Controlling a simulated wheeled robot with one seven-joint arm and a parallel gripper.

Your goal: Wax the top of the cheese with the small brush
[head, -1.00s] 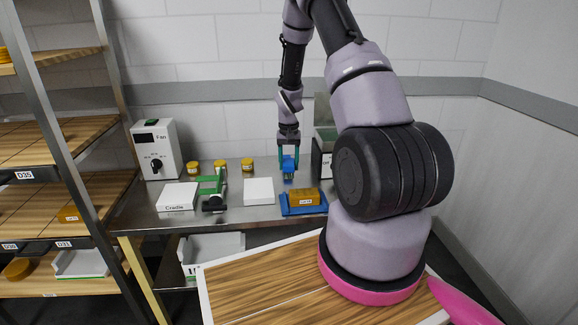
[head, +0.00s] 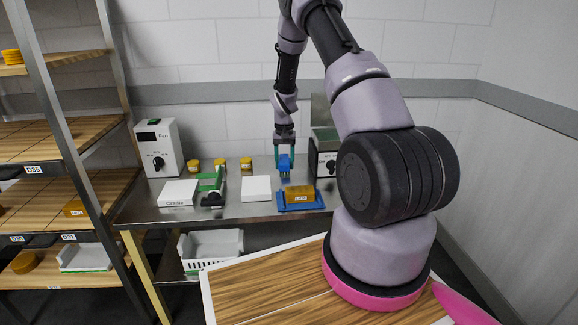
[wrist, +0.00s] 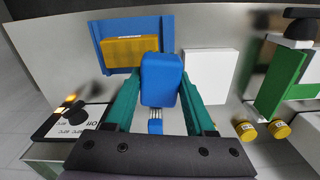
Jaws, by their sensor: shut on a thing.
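The cheese is an orange-yellow block (head: 300,194) with a small white label, lying on a blue tray (head: 284,207) on the steel bench. In the wrist view the cheese (wrist: 130,51) lies on the tray (wrist: 100,30) beyond my gripper. My gripper (head: 285,160) is shut on the small blue brush (wrist: 160,80) and holds it above the bench, behind the cheese and apart from it. The bristle end (wrist: 155,126) shows below the blue handle. Whether the bristles carry wax cannot be told.
A white block (head: 256,189) lies left of the tray. A green-and-black device (head: 212,187) and a white Cradle box (head: 178,193) stand farther left. A box with a dial (head: 324,157) is right of my gripper.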

